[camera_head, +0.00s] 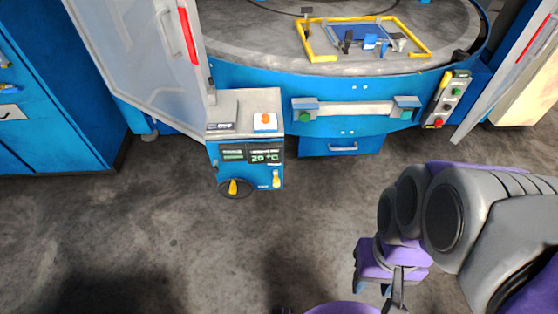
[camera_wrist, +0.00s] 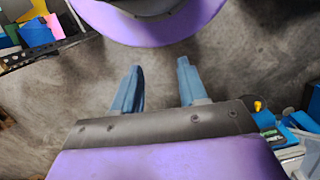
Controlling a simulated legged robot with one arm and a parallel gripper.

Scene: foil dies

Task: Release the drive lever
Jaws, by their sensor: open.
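A small blue control box (camera_head: 245,165) stands in front of the big blue machine, with a temperature display on its face. A yellow lever (camera_head: 233,187) sits on a black round plate low on its left. A second yellow lever (camera_head: 276,178) sits at its right. I cannot tell which one is the drive lever. My gripper (camera_wrist: 160,68) is open and empty over bare floor in the wrist view. In the head view my arm is at the lower right, well apart from the box. A box with a yellow knob (camera_wrist: 258,105) shows at the wrist view's right edge.
The machine has a round table (camera_head: 250,50) with a yellow frame (camera_head: 318,57) on it. A white handle bar (camera_head: 355,109) crosses its front, beside a button panel (camera_head: 448,98). Open door panels (camera_head: 140,55) flank it. A blue cabinet (camera_head: 50,100) stands left. The grey floor is clear.

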